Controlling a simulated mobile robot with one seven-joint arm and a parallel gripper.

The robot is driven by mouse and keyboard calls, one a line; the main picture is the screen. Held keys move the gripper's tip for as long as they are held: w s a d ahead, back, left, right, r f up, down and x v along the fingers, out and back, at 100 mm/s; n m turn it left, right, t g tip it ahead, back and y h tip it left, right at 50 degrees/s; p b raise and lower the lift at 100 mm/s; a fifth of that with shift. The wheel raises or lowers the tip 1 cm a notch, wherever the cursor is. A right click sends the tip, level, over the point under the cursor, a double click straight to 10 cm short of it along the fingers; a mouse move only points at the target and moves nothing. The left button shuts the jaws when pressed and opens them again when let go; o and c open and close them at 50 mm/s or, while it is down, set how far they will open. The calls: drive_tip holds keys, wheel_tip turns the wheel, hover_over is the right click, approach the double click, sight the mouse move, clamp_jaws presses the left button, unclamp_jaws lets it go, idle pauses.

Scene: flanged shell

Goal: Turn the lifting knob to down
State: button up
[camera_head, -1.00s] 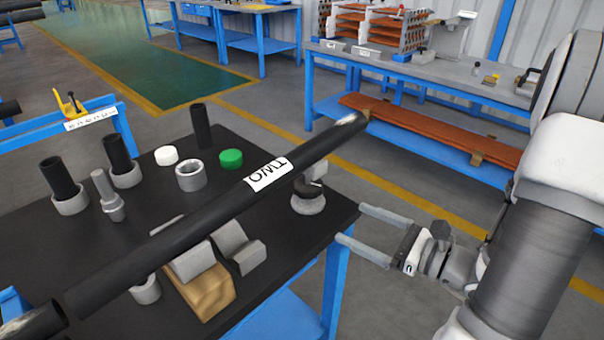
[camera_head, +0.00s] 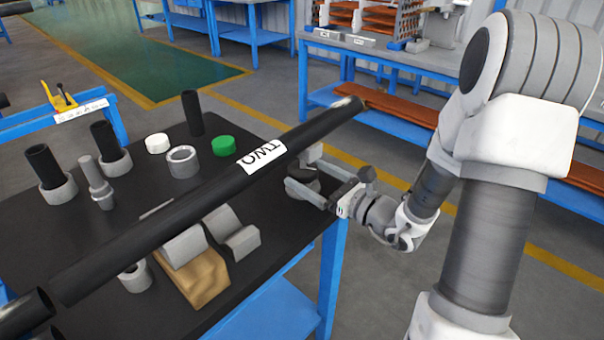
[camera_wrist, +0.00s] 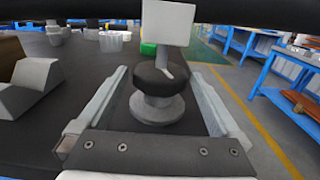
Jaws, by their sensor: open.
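The lifting knob is a dark round disc (camera_wrist: 150,80) on a grey round base (camera_wrist: 157,110), under a light grey block (camera_wrist: 168,22). In the head view the knob (camera_head: 303,178) stands at the table's right edge, below a long black pipe (camera_head: 215,190) labelled TWO. My gripper (camera_wrist: 158,73) is open around it, with one finger on each side. The wrist view shows gaps between both fingers and the knob. In the head view my gripper (camera_head: 301,168) partly hides the knob. I cannot read any up or down marking.
The pipe crosses close above my gripper. V-shaped grey blocks (camera_head: 236,236) and a tan block (camera_head: 195,275) lie left of the knob. A green cap (camera_head: 223,145), a white cap (camera_head: 157,143) and a grey ring (camera_head: 183,161) stand farther back. The floor right of the table is free.

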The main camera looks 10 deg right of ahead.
drive_tip(key=shift+x, duration=1.35)
drive_tip(key=c, duration=1.1)
drive_tip(key=shift+c, duration=0.2)
drive_tip(key=shift+r+y, duration=0.1)
drive_tip(key=shift+y, duration=0.2)
